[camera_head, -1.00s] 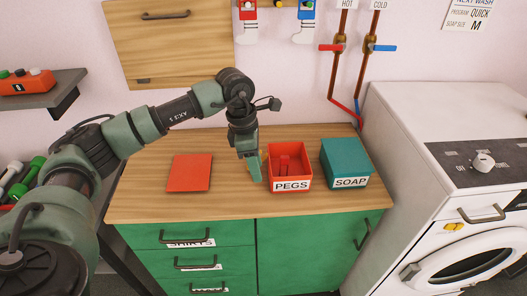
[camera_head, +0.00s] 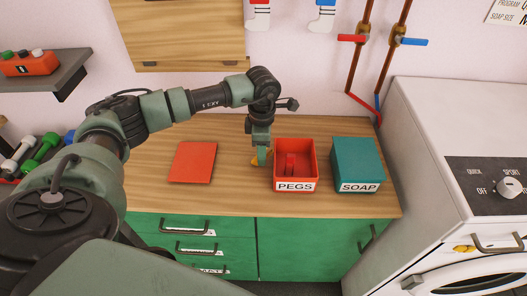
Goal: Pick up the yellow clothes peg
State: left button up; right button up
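A small yellow-orange thing, likely the yellow clothes peg (camera_head: 254,161), shows at the fingertips of my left gripper (camera_head: 261,155), just left of the red PEGS box (camera_head: 280,180). The gripper points down over the wooden counter (camera_head: 225,195) and partly hides the peg. I cannot tell whether the fingers are apart or closed on it. The PEGS box is open and holds a red thing (camera_head: 290,164). My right gripper is not in view.
A red flat panel (camera_head: 192,162) lies on the counter to the left. A teal SOAP box (camera_head: 358,160) stands right of the PEGS box. A white washing machine (camera_head: 425,150) stands at the right. The counter between the panel and the gripper is clear.

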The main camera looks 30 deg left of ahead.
pick_arm(q)
jog(key=shift+s+f, duration=0.1)
jog(key=shift+s, duration=0.05)
jog(key=shift+c, duration=0.3)
grip_shut()
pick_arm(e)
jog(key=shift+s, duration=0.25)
